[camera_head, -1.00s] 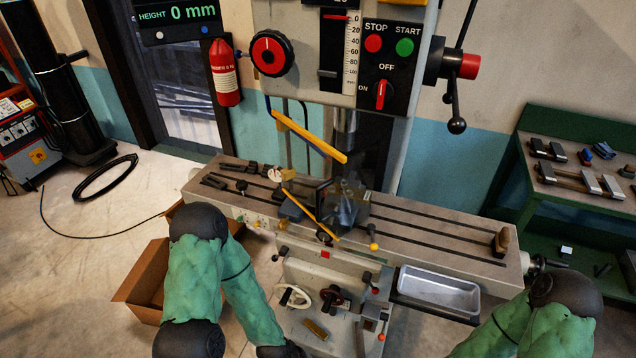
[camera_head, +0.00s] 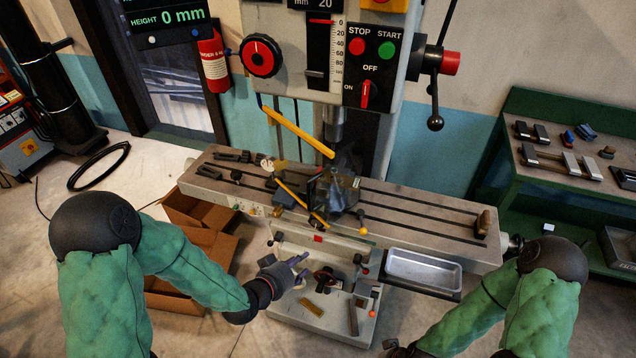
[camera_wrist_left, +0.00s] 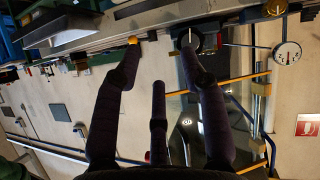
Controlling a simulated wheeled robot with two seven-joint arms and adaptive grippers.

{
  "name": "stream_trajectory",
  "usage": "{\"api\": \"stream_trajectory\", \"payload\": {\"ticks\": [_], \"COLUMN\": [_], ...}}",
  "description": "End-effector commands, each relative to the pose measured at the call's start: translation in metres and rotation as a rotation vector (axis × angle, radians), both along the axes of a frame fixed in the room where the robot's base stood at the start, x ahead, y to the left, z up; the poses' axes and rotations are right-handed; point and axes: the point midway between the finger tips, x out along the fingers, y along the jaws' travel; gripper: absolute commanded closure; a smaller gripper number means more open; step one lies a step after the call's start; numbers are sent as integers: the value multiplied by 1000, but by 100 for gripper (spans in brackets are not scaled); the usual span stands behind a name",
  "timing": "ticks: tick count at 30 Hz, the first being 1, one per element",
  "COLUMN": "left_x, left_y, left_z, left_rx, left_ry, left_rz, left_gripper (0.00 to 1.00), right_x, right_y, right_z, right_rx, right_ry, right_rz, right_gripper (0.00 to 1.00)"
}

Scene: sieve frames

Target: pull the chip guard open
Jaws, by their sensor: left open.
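The chip guard (camera_head: 343,188) is a clear, smoky panel around the spindle above the mill table, with yellow bars beside it. It looks closed around the work area, though its exact edges are hard to see. My left gripper (camera_head: 302,264) is open and empty in front of the machine, below the table edge and below the guard. In the left wrist view its spread dark fingers (camera_wrist_left: 160,62) have nothing between them, and yellow bars with a clear panel (camera_wrist_left: 192,122) show behind them. Only a dark end of my right arm shows at the bottom edge; its fingers cannot be made out.
The mill table (camera_head: 420,212) runs across the middle, with a metal tray (camera_head: 424,270) at its front right. Handwheels and levers stick out below the table near my left gripper. Cardboard boxes (camera_head: 208,240) stand on the floor at left. A green bench (camera_head: 560,190) stands at right.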

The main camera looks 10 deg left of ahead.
Motion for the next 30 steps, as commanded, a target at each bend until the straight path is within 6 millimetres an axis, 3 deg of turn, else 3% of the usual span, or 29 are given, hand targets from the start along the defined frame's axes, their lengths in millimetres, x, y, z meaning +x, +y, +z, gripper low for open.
{"api": "stream_trajectory", "payload": {"ticks": [1,6,9,13,18,22,30], "left_x": [4,8,6,1,-3,1,39], "left_y": [3,7,7,5,4,1,-14], "left_z": [27,99,137,173,195,198,198], "left_rx": [9,37,52,69,78,79,77], "left_ry": [-66,-279,-393,-504,-578,-588,-587], "left_rz": [-2,-28,-43,-62,-75,-79,-81], "left_gripper": [58,58,58,58,58,58,58], "right_x": [0,0,0,0,0,0,0], "right_y": [0,0,0,0,0,0,0], "right_z": [8,23,31,38,41,41,45], "right_rx": [0,0,0,0,0,0,0], "right_ry": [0,0,0,0,0,0,0], "right_rz": [0,0,0,0,0,0,0], "right_gripper": [57,57,57,57,57,57,57]}}
